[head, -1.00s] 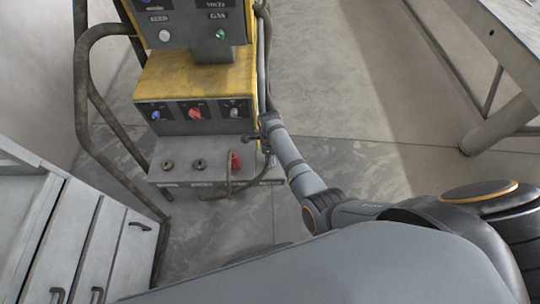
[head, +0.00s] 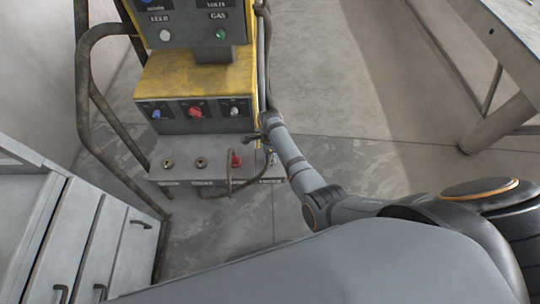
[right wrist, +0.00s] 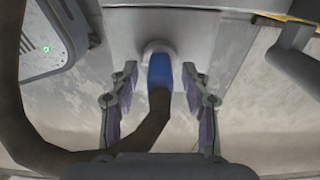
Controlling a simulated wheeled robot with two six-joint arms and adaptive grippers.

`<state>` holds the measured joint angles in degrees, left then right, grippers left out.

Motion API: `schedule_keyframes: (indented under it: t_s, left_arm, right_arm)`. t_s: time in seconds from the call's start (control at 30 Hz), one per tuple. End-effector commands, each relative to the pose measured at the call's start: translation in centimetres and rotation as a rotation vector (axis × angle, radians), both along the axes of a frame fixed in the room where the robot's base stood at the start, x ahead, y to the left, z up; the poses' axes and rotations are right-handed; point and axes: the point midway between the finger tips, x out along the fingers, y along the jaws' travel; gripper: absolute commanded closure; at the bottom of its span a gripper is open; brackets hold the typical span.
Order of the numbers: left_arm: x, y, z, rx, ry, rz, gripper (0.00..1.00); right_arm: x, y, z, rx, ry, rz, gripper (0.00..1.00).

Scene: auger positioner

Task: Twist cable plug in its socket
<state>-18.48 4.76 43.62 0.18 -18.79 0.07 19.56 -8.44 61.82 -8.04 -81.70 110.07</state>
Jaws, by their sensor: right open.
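In the right wrist view, a blue cable plug (right wrist: 160,71) sits in a round pale socket (right wrist: 158,47) on a grey panel. A thick dark cable (right wrist: 152,118) runs from the plug and curves away to the left. My right gripper (right wrist: 160,80) is open, with one finger on each side of the plug and visible gaps between. In the head view, my right gripper (head: 266,138) is at the right end of the machine's lower grey ledge, too small there to make out its fingers. My left gripper is in neither view.
The yellow and grey welding machine (head: 200,80) carries knobs and a tubular side rail (head: 82,100). Drawers (head: 100,245) stand at left, a table (head: 510,40) at right. Floor between is clear.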

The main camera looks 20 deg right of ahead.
Motion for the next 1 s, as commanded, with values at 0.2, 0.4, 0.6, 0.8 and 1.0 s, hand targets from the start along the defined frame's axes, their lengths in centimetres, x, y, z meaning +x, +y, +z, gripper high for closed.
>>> schedule_keyframes:
  t_s: [0.2,0.4,0.6,0.8,1.0]
  left_arm:
    - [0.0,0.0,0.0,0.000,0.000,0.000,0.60]
    - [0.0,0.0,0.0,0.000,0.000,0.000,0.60]
    - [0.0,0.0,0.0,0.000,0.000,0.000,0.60]
    - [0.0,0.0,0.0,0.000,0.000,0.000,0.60]
    - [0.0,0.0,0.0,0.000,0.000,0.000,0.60]
  right_arm:
    - [0.2,0.0,3.8,0.000,-0.006,0.000,0.53]
    - [0.0,0.1,6.7,0.001,-0.001,0.000,0.53]
    - [0.0,0.0,7.3,0.001,0.000,0.000,0.53]
    - [0.0,0.0,7.2,0.001,-0.001,0.000,0.53]
    - [-2.2,-2.3,6.7,-0.015,-0.031,0.181,0.53]
